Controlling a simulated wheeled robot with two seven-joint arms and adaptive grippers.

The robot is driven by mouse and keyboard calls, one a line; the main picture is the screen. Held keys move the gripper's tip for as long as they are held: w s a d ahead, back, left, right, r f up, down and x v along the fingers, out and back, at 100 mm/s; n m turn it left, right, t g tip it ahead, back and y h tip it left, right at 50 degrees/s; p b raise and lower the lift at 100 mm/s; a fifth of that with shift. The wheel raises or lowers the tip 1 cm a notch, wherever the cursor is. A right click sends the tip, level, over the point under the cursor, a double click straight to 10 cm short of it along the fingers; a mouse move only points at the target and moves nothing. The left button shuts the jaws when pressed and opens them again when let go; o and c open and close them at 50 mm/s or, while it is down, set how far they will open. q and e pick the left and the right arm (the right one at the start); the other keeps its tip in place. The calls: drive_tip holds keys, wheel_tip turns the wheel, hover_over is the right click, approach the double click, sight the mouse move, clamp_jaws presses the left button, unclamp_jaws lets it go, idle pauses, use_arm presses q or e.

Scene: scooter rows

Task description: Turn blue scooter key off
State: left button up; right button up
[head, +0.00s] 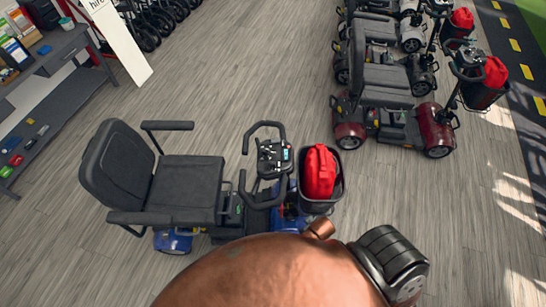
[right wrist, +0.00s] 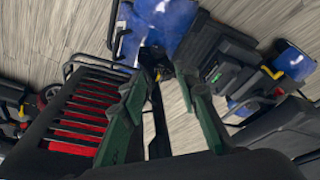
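The blue scooter (head: 290,215) stands in the middle of the head view, with a black seat (head: 185,188) and a dark control console (head: 275,157) between looped handlebars. I cannot make out the key in either view. In the right wrist view, the green fingers of my right gripper (right wrist: 164,72) are apart, low over the scooter's front. A thin black part (right wrist: 158,125) shows between them; I cannot tell whether they touch it. Blue bodywork (right wrist: 165,20) lies beyond the fingertips. My left gripper is not in view.
A black basket (head: 335,200) with a red bag (head: 319,172) is fixed to the scooter's front, close to my right arm. A row of red scooters (head: 385,120) stands at the upper right. A grey counter (head: 60,50) is at the left. Floor around the blue scooter is clear.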

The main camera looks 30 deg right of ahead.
drive_tip(key=w+r+t+p, duration=0.1)
drive_tip(key=w+r+p, duration=0.1)
drive_tip(key=r, duration=0.7)
drive_tip(key=w+r+p, duration=0.2)
drive_tip(key=r+p, duration=0.1)
drive_tip(key=r, duration=0.6)
drive_tip(key=n+t+y+p, duration=0.3)
drive_tip(key=t, duration=0.4)
approach(275, 164)
drive_tip(key=w+f, duration=0.1)
drive_tip(key=w+d+f, duration=0.1)
drive_tip(key=w+f, duration=0.1)
drive_tip(key=shift+d, duration=0.15)
drive_tip(key=shift+w+n+y, duration=0.25)
drive_tip(key=shift+n+y, duration=0.25)
drive_tip(key=shift+y, duration=0.1)
drive_tip(key=shift+r+n+y, duration=0.1)
drive_tip(key=shift+n+y, duration=0.5)
drive_tip(key=shift+y, duration=0.5)
drive_tip(key=shift+w+a, duration=0.15)
drive_tip(key=shift+a, duration=0.2)
drive_tip(key=p+x, duration=0.1)
drive_tip(key=x, duration=0.6)
drive_tip(key=shift+w+a, duration=0.15)
drive_tip(key=shift+c, duration=0.4)
clamp_jaws()
